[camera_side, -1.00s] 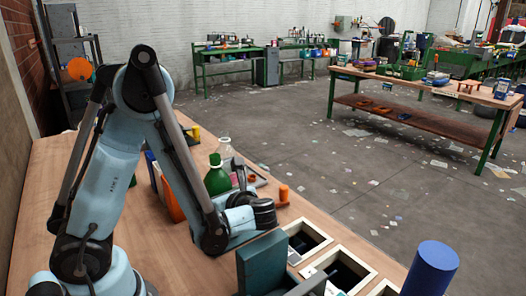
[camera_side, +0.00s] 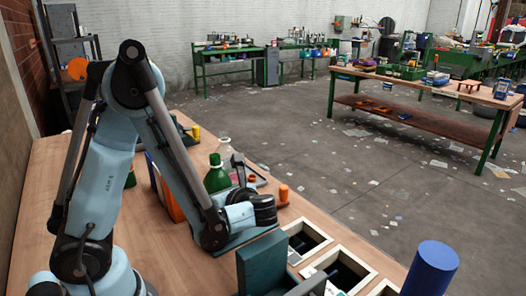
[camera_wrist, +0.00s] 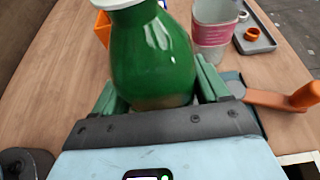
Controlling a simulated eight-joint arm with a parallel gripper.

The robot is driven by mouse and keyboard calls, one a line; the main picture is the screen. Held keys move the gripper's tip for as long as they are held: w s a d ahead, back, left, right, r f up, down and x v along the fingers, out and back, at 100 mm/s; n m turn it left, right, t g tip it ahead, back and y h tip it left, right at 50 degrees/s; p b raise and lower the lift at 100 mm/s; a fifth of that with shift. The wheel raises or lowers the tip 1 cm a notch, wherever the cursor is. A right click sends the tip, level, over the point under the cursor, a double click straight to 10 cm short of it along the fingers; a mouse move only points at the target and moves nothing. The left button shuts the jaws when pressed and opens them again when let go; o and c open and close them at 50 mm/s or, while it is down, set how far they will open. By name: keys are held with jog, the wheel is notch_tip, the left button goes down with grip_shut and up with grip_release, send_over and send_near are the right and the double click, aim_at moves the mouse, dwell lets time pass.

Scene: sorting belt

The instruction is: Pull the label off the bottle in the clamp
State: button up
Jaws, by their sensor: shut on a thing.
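An orange-handled lever (camera_wrist: 272,98) lies right of my fingers. I cannot tell which bottle the clamp holds.
A grey tray (camera_wrist: 262,43) with small rings lies to the right. An orange box (camera_wrist: 102,29) stands at the left. A dark teal block (camera_side: 262,262), open bins (camera_side: 346,260) and a blue cylinder (camera_side: 432,268) stand in the foreground.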

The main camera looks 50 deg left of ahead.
aim_at(215, 155)
jog(key=shift+r, duration=1.2)
dwell(0.5)
jog(key=shift+r, duration=2.4)
jog(key=shift+r, duration=2.5)
jog(key=shift+r, duration=0.15)
jog(key=shift+r, duration=2.35)
jog(key=shift+r, duration=0.1)
jog(key=shift+r, duration=0.9)
